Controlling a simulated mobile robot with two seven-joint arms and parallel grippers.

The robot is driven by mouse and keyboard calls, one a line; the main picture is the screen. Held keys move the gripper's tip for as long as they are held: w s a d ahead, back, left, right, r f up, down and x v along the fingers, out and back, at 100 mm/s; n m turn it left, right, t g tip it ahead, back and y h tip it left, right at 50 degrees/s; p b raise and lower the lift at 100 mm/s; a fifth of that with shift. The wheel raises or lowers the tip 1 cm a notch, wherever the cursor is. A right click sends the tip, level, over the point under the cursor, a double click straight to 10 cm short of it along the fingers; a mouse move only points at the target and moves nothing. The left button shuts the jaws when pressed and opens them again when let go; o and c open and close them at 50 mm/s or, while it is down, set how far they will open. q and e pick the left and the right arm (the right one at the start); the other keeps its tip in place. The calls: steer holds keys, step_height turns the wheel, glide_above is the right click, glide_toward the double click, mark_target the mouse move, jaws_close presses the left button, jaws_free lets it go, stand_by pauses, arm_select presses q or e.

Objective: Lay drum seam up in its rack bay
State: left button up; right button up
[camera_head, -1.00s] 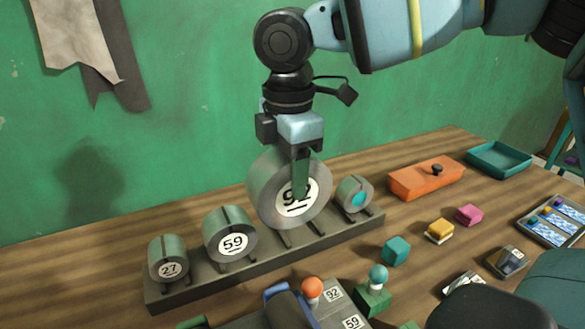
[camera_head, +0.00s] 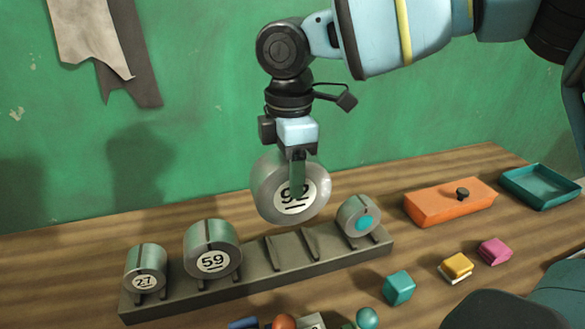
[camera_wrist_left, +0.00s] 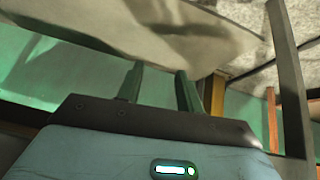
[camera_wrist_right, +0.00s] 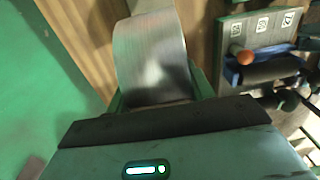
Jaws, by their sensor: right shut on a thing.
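The large grey drum marked 92 (camera_head: 262,190) hangs in the air above the rack (camera_head: 205,292). My right gripper (camera_head: 297,182) is shut on it from above, one finger across its label. The label reads upright. The drum's curved side also shows between the fingers in the right wrist view (camera_wrist_right: 150,60); I see no seam on it. Below it is an empty bay (camera_head: 291,249) between slanted supports. Drums 27 (camera_head: 145,262) and 59 (camera_head: 211,245) sit left of this bay with dark seams on top. My left gripper (camera_wrist_left: 158,88) is open and empty, outside the head view.
A small drum with a teal disc (camera_head: 350,213) sits at the rack's right end. An orange box with a black knob (camera_head: 430,207) and a teal tray (camera_head: 540,186) stand to the right. Teal (camera_head: 398,288), yellow (camera_head: 457,263) and pink (camera_head: 495,251) blocks lie in front. The green wall is behind.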

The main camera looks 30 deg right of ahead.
steer(key=shift+w+d, duration=0.15)
steer(key=shift+w, duration=0.1)
arm_select(q)
steer(key=shift+d, duration=0.4)
steer(key=shift+s+a, duration=0.1)
arm_select(e)
steer(key=shift+f, duration=0.1)
